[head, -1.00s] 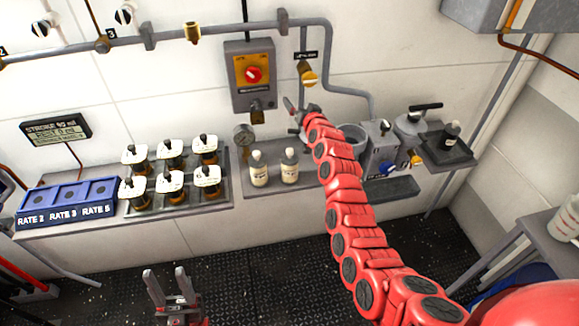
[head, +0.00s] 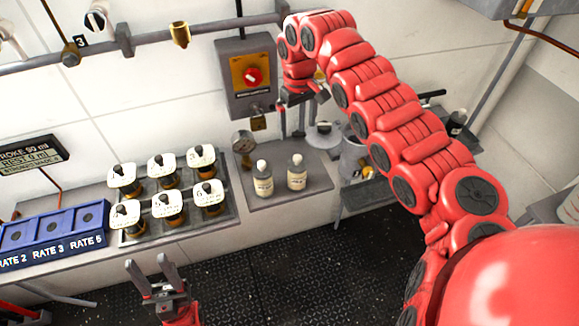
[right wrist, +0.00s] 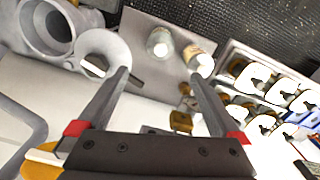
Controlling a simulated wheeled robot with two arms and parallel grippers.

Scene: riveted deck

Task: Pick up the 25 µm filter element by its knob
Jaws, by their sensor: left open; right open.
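My right gripper (head: 291,131) is open and empty above the shelf, left of the disc in the head view. In the right wrist view, the left finger of this gripper (right wrist: 159,76) overlaps the disc's edge. My left gripper (head: 148,262) is open and empty over the floor.
Two white-capped bottles (head: 264,182) stand left of the disc. A rack (head: 230,222) of several labelled bottles and blue RATE bins (head: 50,232) are further left. A grey housing (right wrist: 48,25) is beside the disc. A switch box (head: 250,75) and pipe are on the wall.

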